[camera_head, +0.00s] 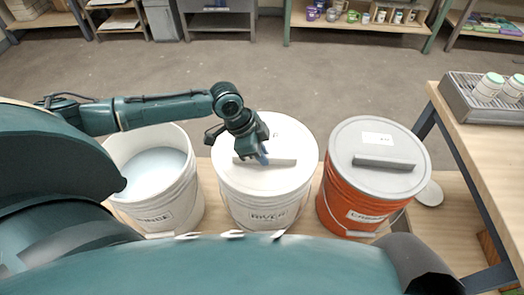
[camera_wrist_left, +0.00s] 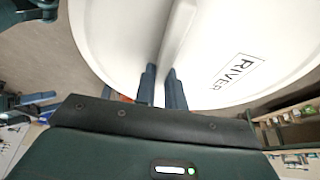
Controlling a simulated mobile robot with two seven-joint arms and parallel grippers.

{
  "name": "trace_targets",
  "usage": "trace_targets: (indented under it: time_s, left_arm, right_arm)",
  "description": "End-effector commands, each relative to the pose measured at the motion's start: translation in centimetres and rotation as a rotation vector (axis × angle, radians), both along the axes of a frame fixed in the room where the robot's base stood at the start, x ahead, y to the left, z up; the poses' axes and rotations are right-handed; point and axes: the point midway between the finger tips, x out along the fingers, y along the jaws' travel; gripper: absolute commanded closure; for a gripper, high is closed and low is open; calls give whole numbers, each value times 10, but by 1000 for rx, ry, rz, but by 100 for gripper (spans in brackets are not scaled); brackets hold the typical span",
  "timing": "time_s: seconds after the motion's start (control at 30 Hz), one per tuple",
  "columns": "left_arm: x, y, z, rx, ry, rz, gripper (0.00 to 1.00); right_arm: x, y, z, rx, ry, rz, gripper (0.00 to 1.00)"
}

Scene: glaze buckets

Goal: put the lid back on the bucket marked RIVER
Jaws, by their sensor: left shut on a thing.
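The bucket marked RIVER (camera_head: 268,215) is white and stands upright in the middle of a row. A white lid (camera_head: 262,125) with a raised bar handle (camera_head: 284,161) covers its mouth; I cannot tell whether it is pressed fully down. The lid (camera_wrist_left: 115,30) also carries a RIVER label in the left wrist view. My left gripper (camera_head: 263,158) comes from above and is shut on the lid's handle. In the left wrist view its fingers (camera_wrist_left: 161,88) sit on either side of the handle (camera_wrist_left: 178,35). My right gripper is not in view.
An open white bucket (camera_head: 190,205) with pale contents stands close left. An orange bucket (camera_head: 335,205) with a grey lid (camera_head: 350,135) stands close right. A pale disc (camera_head: 431,194) lies beyond it. A side table (camera_head: 470,135) bears a grey tray (camera_head: 460,90) with jars.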

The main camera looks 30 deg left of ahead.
Motion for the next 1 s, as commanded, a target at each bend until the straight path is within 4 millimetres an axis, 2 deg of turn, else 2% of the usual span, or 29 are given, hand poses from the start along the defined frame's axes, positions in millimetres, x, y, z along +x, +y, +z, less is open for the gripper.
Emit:
trace_targets:
  time_s: [0.43, 0.47, 0.7, 0.77, 0.9, 1.0]
  left_arm:
    - [1, 0, 0, -1, -3, 0, 100]
    - [1, 0, 0, -1, -3, 0, 86]
    - [0, 0, 0, -1, -2, -1, 66]
    - [0, 0, 0, 0, -2, -1, 63]
    - [0, 0, 0, 0, -2, -1, 63]
    - [0, 0, -1, 0, 0, 0, 55]
  right_arm:
    - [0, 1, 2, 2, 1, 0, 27]
    - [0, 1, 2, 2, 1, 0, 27]
    - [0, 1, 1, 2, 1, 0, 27]
    - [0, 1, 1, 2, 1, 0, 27]
    - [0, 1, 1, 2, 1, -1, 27]
    - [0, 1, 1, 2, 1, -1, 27]
